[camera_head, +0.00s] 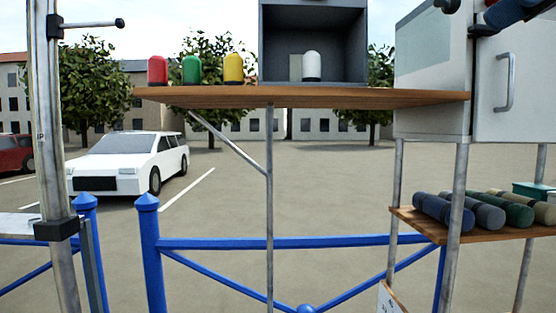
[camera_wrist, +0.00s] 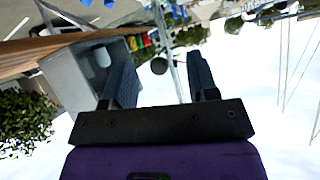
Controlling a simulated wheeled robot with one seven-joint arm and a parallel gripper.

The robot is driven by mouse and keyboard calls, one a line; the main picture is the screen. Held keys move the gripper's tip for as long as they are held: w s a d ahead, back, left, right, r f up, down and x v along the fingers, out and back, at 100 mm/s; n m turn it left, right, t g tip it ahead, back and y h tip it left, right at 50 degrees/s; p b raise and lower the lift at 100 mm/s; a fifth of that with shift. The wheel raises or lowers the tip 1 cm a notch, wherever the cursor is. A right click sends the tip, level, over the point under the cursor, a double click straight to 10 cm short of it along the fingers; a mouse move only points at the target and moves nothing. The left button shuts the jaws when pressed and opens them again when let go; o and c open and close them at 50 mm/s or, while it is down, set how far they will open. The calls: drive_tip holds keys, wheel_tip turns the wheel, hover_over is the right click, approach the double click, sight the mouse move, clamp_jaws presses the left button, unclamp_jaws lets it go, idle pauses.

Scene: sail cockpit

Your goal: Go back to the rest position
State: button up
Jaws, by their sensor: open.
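My gripper (camera_wrist: 160,82) shows in the wrist view with its two dark fingers spread apart. Nothing is between them. The wrist view is strongly tilted, with sky filling much of it. A grey open-fronted box (camera_wrist: 118,50) with a white round-topped piece (camera_wrist: 101,57) in it appears beyond the left finger. In the head view, a dark and blue part at the top right corner looks like my arm; the fingers cannot be made out there.
A wooden shelf (camera_head: 330,97) carries red (camera_head: 157,70), green (camera_head: 191,70) and yellow (camera_head: 233,68) pieces and the grey box (camera_head: 314,77). A white cabinet (camera_head: 430,85) stands right. Dark rolls (camera_head: 485,215) lie on a lower shelf. A blue railing (camera_head: 290,242) crosses the front.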

drive_tip(key=s+a+f+m+t+h, duration=0.1)
drive_tip(key=f+m+h, duration=0.5)
drive_tip(key=f, duration=1.2)
drive_tip(key=s+a+f+m+t+h, duration=0.2)
drive_tip(key=f+m, duration=0.6)
drive_tip(key=f, duration=1.1)
drive_tip(key=s+a+h, duration=0.2)
drive_tip(key=s+h, duration=0.1)
drive_tip(key=shift+h, duration=0.4)
